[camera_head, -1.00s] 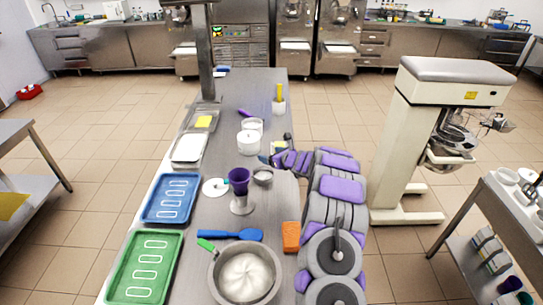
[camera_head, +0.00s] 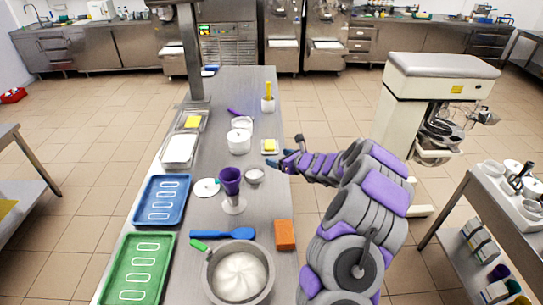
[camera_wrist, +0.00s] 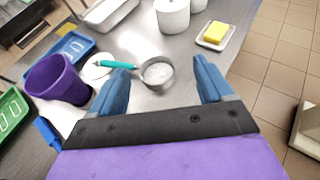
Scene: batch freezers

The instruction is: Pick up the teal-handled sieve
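The teal-handled sieve lies on the steel table. In the wrist view its small round metal bowl (camera_wrist: 157,73) is between and beyond my fingertips, and its teal handle (camera_wrist: 117,64) points left. In the head view its bowl (camera_head: 254,176) is just right of the purple cup, which hides part of the handle. My gripper (camera_head: 285,160) is at the table's right edge, to the right of the sieve. In the wrist view my gripper (camera_wrist: 160,66) has its two blue fingers wide apart with nothing held.
A purple cup (camera_head: 229,181) on a metal stand is close left of the sieve. White pots (camera_head: 239,141) and a yellow block (camera_head: 270,146) on a small dish lie behind. A mixing bowl (camera_head: 268,283), blue spatula (camera_head: 224,234) and orange block (camera_head: 285,234) are nearer.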

